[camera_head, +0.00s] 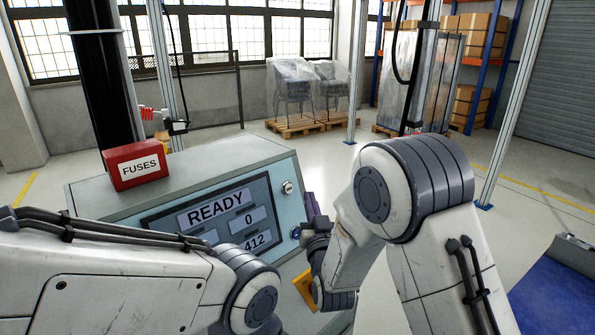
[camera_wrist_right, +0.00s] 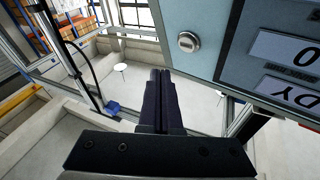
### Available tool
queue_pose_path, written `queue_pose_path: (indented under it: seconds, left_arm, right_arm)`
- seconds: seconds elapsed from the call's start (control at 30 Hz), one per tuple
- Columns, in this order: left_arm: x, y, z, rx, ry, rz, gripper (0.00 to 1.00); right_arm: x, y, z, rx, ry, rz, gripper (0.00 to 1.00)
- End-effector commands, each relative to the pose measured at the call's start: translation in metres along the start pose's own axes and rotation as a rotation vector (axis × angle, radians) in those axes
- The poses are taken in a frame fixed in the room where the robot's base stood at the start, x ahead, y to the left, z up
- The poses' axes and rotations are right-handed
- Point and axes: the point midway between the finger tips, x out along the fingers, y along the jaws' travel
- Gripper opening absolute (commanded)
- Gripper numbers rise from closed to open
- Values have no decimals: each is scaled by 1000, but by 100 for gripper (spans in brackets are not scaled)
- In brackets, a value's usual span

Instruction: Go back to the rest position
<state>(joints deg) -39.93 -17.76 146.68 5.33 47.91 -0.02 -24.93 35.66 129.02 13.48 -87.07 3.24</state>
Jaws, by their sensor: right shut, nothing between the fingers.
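My right gripper (camera_head: 310,201) is beside the right end of the grey control console (camera_head: 92,200), at the middle of the head view. In the right wrist view its dark fingers (camera_wrist_right: 160,75) are pressed together with nothing between them. They point away into free air, apart from the console face. My left arm crosses the lower left of the head view in front of the console; its gripper is out of view.
The console screen (camera_head: 195,213) reads READY, with a round silver button (camera_head: 288,187) beside it. A red FUSES box (camera_head: 135,166) sits on top. Wrapped chairs (camera_head: 292,88) stand on pallets behind. A blue surface (camera_head: 560,300) lies at lower right.

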Motion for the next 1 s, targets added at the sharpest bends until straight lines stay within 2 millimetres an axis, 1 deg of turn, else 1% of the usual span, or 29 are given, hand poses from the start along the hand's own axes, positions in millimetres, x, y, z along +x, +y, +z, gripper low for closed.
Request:
queue_pose_path:
  seconds: [0.07, 0.17, 0.27, 0.37, 0.4, 0.47, 0.5, 0.57, 0.6, 0.67, 0.7, 0.77, 0.8, 0.9, 1.0]
  left_arm:
    - [0, 0, 0, 0, 0, 0, 0]
    - [0, 0, 0, 0, 0, 0, 0]
    - [0, 0, 0, 0, 0, 0, 0]
    - [0, 0, 0, 0, 0, 0, 0]
    - [0, 0, 0, 0, 0, 0, 0]
    - [0, 0, 0, 0, 0, 0, 0]
    - [0, 0, 0, 0, 0, 0, 0]
    - [0, 0, 0, 0, 0, 0, 0]
    - [0, 0, 0, 0, 0, 0, 0]
    - [0, 0, 0, 0, 0, 0, 0]
    - [0, 0, 0, 0, 0, 0, 0]
    - [0, 0, 0, 0, 0, 0, 0]
    - [0, 0, 0, 0, 0, 0, 0]
    - [0, 0, 0, 0, 0, 0, 0]
    - [0, 0, 0, 0, 0, 0, 0]
  right_arm:
    - [-2, -11, 2, 8, -84, -20, 0]
    - [-14, -28, 12, 12, -253, -56, 0]
    - [-38, -46, 24, 7, -448, -98, 0]
    - [-72, -61, 34, -11, -643, -144, 0]
    - [-89, -65, 37, -21, -721, -162, 0]
    - [-116, -70, 40, -40, -837, -189, 0]
    - [-136, -73, 42, -56, -915, -207, 0]
    - [-167, -74, 42, -83, -1030, -233, 0]
    - [-190, -74, 41, -102, -1107, -250, 0]
    - [-224, -72, 38, -134, -1220, -274, 0]
    - [-247, -68, 35, -158, -1293, -288, 0]
    - [-280, -62, 30, -194, -1398, -307, 0]
    - [-300, -58, 25, -217, -1462, -317, 0]
    - [-342, -46, 15, -269, -1593, -336, 0]
    - [-369, -36, 6, -307, -1680, -345, 0]
